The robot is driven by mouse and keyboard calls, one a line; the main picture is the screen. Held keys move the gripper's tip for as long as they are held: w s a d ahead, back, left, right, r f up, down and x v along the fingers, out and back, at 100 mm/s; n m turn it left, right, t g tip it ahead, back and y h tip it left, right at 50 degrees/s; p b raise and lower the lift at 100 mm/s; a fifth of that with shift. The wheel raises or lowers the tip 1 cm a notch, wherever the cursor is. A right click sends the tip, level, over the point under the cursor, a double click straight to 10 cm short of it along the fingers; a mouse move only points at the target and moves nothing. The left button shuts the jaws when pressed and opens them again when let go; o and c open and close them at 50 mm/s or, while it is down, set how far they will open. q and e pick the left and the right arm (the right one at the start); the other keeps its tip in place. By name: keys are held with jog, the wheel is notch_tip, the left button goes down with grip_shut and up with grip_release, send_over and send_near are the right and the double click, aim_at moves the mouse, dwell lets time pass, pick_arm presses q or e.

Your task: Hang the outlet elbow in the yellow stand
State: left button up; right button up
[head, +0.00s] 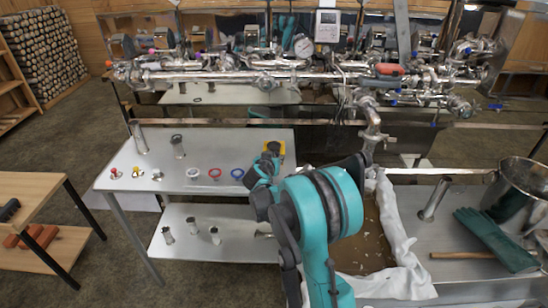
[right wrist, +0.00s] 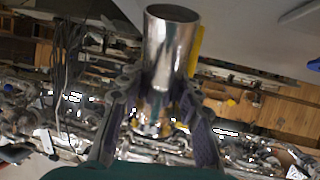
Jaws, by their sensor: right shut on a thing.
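The outlet elbow (right wrist: 170,45) is a shiny metal tube in the right wrist view, its open end toward the top. My right gripper (right wrist: 160,88) is shut on it, with one dark finger on each side. In the head view my right gripper (head: 262,170) is at the right back part of the white table, close to the yellow stand (head: 281,147). It hides part of the stand, and the elbow is hard to make out there. A yellow strip (right wrist: 196,50) shows beside the tube in the wrist view; I cannot tell whether they touch. My left gripper is not in view.
The white table (head: 130,178) carries small coloured rings, clamps and metal fittings. A pipe manifold with a gauge (head: 303,47) runs along the back. A cloth-lined basin (head: 397,235), green gloves (head: 490,235) and a steel pot (head: 522,190) are on the right.

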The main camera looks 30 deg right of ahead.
jog(key=shift+f+b, duration=0.3)
dwell(0.4)
jog(key=o, duration=1.3)
jog(key=v, duration=1.2)
jog(key=shift+w+r, duration=0.1)
